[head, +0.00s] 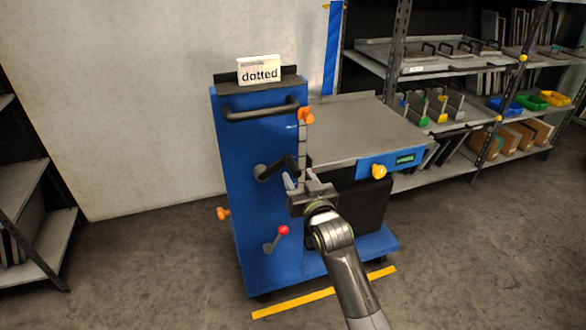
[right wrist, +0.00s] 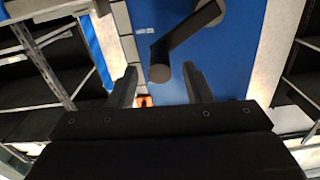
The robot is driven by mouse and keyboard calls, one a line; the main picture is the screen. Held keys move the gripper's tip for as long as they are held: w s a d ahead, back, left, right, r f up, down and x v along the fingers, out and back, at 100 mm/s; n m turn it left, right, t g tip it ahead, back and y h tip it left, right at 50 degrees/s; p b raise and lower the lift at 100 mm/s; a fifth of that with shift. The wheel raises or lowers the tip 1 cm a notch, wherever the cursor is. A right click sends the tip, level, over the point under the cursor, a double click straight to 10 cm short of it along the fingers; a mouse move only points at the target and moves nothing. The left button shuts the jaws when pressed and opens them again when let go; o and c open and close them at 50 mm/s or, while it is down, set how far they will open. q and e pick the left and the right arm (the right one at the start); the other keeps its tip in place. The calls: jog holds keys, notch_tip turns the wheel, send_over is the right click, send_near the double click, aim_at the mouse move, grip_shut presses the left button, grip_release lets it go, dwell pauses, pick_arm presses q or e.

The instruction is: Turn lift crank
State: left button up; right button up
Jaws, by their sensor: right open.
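The lift crank (head: 276,168) is a black arm on the front of the blue lift cart (head: 245,205), below its dark push handle (head: 262,112). In the right wrist view the crank (right wrist: 186,38) runs from its hub at the top down to a round grip end (right wrist: 160,73). My right gripper (head: 291,180) is open and close to the crank, at its lower right in the head view. In the right wrist view the grip end shows between the fingertips (right wrist: 160,75); I cannot tell whether the fingers reach around it. My left gripper is not in view.
A red-knobbed lever (head: 277,239) sits below the crank. Orange knobs (head: 306,116) and a grey platform (head: 355,130) are on the cart. A "dotted" sign (head: 259,70) stands on top. Shelves (head: 445,125) flank the cart; yellow tape (head: 290,304) marks the floor.

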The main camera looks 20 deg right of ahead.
aim_at(293, 168)
jog(key=shift+w, duration=2.6)
grip_shut()
